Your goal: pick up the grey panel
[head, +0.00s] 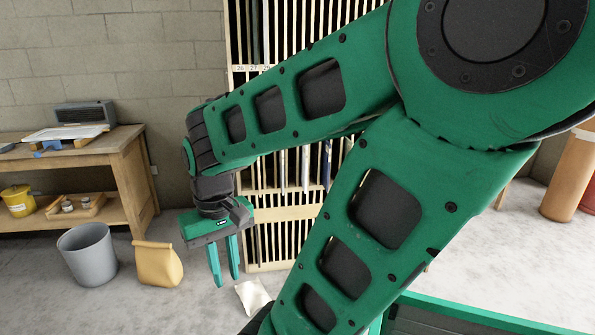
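A tall wooden rack (275,214) with narrow upright slots stands against the wall, partly hidden by my arm. Thin panels stand on edge in some slots, among them a pale grey one (283,171) in the lower row. I cannot tell for sure which is the grey panel, since only narrow edges show. My gripper (226,280) points down in front of the rack's lower left part, its two green fingers apart with nothing between them. It is below and left of the pale grey edge.
A wooden workbench (125,145) stands at left, with a grey bin (88,255) and a tan bag (157,264) on the floor. A white bag (252,296) lies below my gripper. The floor at lower left is clear.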

